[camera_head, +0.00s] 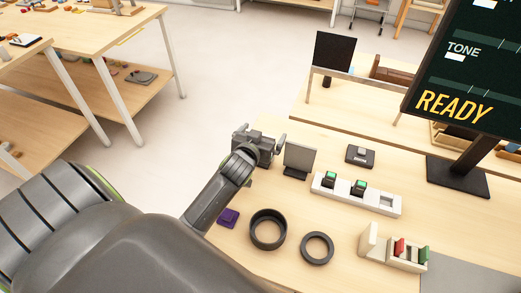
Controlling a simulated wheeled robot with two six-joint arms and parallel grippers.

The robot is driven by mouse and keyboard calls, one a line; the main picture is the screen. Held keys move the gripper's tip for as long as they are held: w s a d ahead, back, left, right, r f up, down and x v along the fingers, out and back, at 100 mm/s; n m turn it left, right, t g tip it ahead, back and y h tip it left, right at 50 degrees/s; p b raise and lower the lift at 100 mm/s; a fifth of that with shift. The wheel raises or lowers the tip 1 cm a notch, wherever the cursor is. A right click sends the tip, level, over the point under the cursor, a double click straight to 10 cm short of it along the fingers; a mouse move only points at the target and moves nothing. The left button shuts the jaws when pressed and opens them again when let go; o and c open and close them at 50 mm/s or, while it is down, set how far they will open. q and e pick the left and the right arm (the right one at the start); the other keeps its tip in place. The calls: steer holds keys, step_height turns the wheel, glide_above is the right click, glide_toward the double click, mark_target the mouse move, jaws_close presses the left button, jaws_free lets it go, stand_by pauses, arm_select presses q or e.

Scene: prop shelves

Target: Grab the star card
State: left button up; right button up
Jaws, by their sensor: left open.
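No star mark is legible in the camera_head view, so I cannot tell which item is the star card. Two small dark pieces with green tops, a left one (331,178) and a right one (359,186), sit in a long white holder (343,193). Its right slot looks empty. A red piece (400,246) and a green piece (424,254) stand in a small cream rack (392,262). A small purple block (228,217) lies near the table's left edge. My left gripper (261,138) is open over that edge, left of a small grey stand (299,160), apparently empty. My right gripper is out of view.
A deep black ring (268,229) and a flatter black ring (317,248) lie on the near table. A dark square device (360,155) sits behind the white holder. A large screen (470,75) reading READY rises at the right. Floor is open to the left.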

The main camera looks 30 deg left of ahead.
arm_select(q)
steer(key=c, duration=1.2)
